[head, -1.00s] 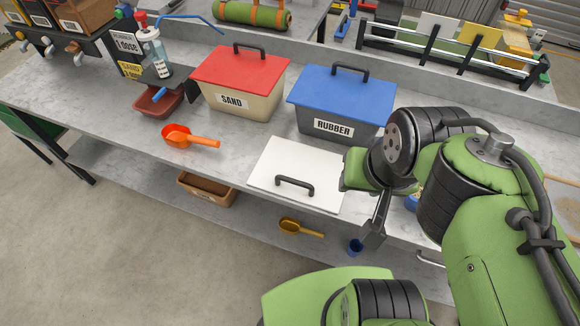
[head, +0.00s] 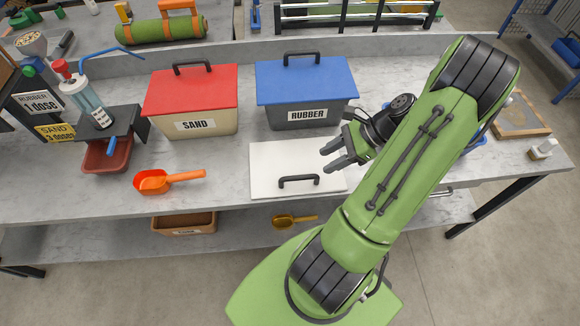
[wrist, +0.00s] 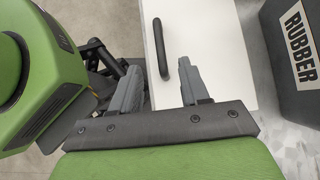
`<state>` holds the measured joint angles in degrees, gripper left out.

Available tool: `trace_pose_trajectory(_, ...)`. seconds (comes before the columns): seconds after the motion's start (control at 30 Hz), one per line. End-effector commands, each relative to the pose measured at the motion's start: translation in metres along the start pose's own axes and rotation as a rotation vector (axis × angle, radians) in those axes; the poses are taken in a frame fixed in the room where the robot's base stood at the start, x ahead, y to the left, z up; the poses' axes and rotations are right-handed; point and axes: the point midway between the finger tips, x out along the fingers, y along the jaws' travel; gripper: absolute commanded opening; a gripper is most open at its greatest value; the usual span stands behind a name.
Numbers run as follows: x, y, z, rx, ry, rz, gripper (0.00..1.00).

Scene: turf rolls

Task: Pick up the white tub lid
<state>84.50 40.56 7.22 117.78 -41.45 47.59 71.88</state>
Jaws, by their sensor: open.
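The white tub lid (head: 275,162) lies flat on the grey bench near its front edge, below the rubber tub. Its black handle (head: 299,181) is near the lid's front edge. My gripper (head: 329,159) is open and empty over the right part of the lid. In the wrist view the lid (wrist: 215,40) fills the upper middle, and its black handle (wrist: 161,46) stands ahead of the gap between my two grey fingers (wrist: 158,85). The fingers do not touch the handle. My arm covers the lid's right edge in the head view.
The red-lidded sand tub (head: 195,92) and the blue-lidded rubber tub (head: 305,85) stand behind the lid. An orange scoop (head: 165,181) lies to the left. A yellow scoop (head: 294,221) is on the lower shelf. Bare bench lies between the orange scoop and lid.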

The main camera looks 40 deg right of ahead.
Motion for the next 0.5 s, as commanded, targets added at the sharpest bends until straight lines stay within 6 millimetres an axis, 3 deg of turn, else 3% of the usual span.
trace_pose_trajectory(0.03,0.017,0.001,-0.002,-0.002,-0.002,0.006,0.45)
trace_pose_trajectory(0.13,0.042,0.001,-0.003,-0.001,-0.002,0.007,0.45)
trace_pose_trajectory(0.37,0.072,0.001,-0.003,-0.002,0.0,0.004,0.45)
trace_pose_trajectory(0.5,0.1,0.002,-0.007,-0.003,-0.001,0.006,0.45)
